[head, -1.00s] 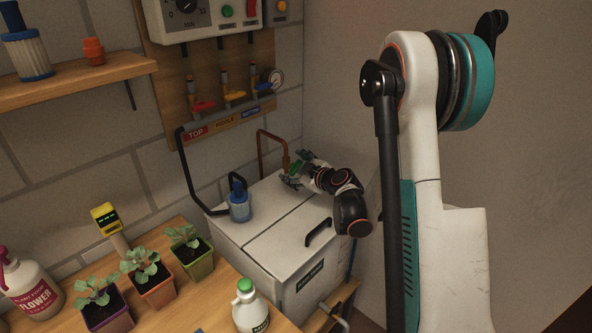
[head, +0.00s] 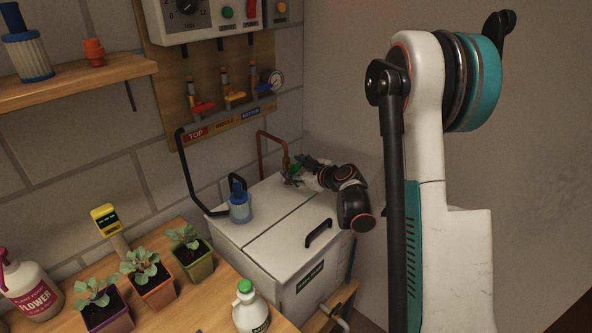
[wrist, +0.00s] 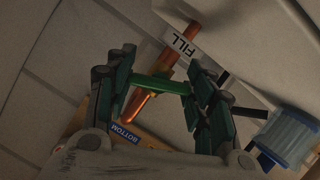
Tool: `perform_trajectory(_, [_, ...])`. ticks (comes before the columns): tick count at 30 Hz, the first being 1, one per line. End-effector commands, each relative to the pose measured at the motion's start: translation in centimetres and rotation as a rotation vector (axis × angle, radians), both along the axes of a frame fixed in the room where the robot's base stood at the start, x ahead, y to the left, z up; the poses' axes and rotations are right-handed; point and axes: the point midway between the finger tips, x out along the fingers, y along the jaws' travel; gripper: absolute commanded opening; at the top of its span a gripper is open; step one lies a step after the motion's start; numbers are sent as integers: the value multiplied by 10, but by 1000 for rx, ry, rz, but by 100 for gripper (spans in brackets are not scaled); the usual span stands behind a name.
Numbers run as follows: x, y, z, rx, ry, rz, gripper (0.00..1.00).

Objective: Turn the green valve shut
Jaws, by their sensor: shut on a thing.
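The green valve handle (wrist: 160,84) lies between the two fingers of my gripper (wrist: 163,95) in the wrist view, one finger at each end. The handle runs across the copper pipe (wrist: 172,68), which carries a white FILL tag (wrist: 183,46). In the head view my gripper (head: 296,172) is at the lower end of the copper pipe (head: 272,136), above the back of the white chest. There the handle is small and partly hidden by the fingers.
The white chest (head: 258,258) with a black handle (head: 319,233) stands below my gripper. A blue filter (head: 239,204) sits on its left part and shows in the wrist view (wrist: 290,132). Potted seedlings (head: 152,285) and bottles stand on the bench.

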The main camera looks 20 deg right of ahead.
Motion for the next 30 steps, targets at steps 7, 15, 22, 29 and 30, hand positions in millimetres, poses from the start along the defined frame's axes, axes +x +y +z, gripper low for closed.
perform_trajectory(7, [0,-1,0,171,71,-1,25])
perform_trajectory(15, [0,0,0,319,132,0,25])
perform_trajectory(22, [0,0,0,384,158,1,25])
perform_trajectory(29, [0,0,0,401,164,0,25])
perform_trajectory(30, [0,0,0,401,164,0,25])
